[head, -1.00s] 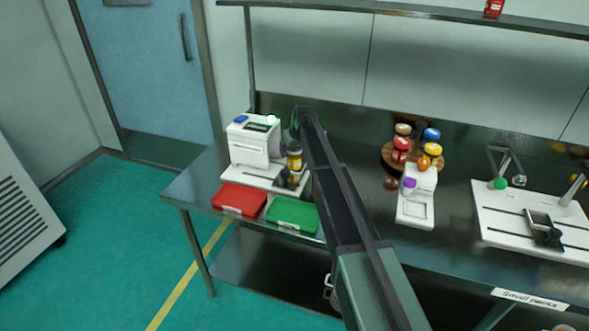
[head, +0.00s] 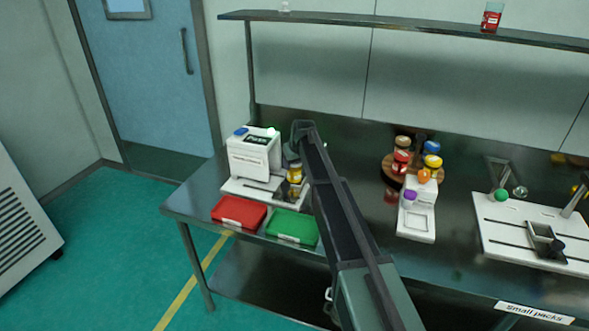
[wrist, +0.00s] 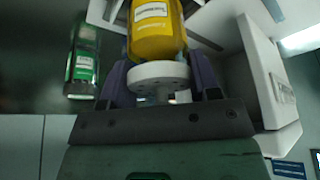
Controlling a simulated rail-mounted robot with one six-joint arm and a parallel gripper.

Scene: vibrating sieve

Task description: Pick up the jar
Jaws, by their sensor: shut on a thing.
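A yellow jar (head: 295,173) with a white label is at the right side of a white machine on the table. In the wrist view the yellow jar (wrist: 156,32) fills the top middle, with a white round piece with small holes at its near end. My gripper (wrist: 160,78) is shut on the jar, with one dark purple finger on each side of it. In the head view the gripper end (head: 293,153) is small and partly hidden by my arm. I cannot tell whether the jar is touching the machine's base.
A white machine (head: 253,157) stands left of the jar. A red tray (head: 239,212) and a green tray (head: 292,227) lie in front. A round brown stand (head: 389,162) with several jars and a small white device (head: 417,222) are to the right. A green-labelled container (wrist: 82,65) shows in the wrist view.

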